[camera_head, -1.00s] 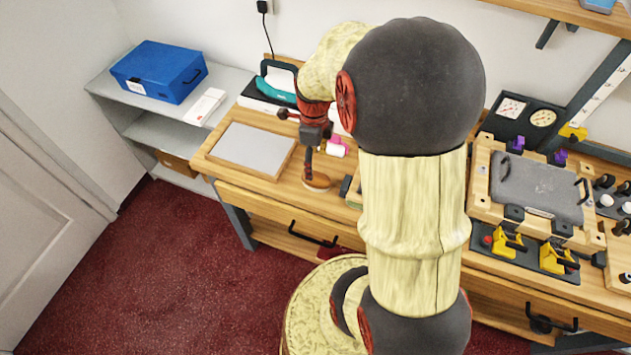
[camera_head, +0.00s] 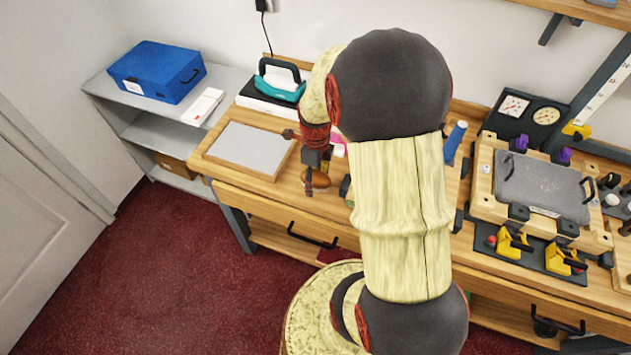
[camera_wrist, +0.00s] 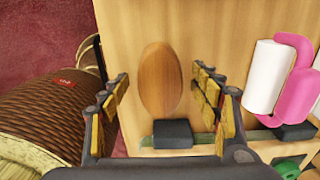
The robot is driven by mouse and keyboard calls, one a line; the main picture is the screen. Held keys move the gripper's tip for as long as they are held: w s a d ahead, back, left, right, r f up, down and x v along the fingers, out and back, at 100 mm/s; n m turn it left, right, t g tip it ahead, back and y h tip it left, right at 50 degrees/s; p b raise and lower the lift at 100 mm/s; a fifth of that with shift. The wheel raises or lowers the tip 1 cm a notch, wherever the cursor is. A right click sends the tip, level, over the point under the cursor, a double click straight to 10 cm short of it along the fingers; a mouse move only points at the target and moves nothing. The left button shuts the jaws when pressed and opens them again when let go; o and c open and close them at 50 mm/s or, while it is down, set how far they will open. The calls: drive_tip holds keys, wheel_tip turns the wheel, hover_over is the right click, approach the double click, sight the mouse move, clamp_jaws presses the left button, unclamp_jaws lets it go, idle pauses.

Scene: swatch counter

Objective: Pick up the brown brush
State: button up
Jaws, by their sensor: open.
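The brown brush (camera_wrist: 160,78) shows as a smooth oval wooden body on the light wooden counter in the wrist view. It lies between the two spread fingers of my gripper (camera_wrist: 160,92), with a gap on each side. I cannot tell the fingers' height over it. In the head view my gripper (camera_head: 310,184) hangs at the brush (camera_head: 322,178) and covers its left part. My gripper is open and empty.
A pink and white roller (camera_wrist: 291,75) lies right of the brush. A grey panel (camera_head: 250,147) lies to the left on the counter (camera_head: 262,191). A dark block (camera_wrist: 172,134) sits close below the brush in the wrist view.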

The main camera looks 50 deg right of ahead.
drive_tip(key=shift+c, duration=0.8)
drive_tip(key=c, duration=1.1)
drive_tip(key=shift+c, duration=0.3)
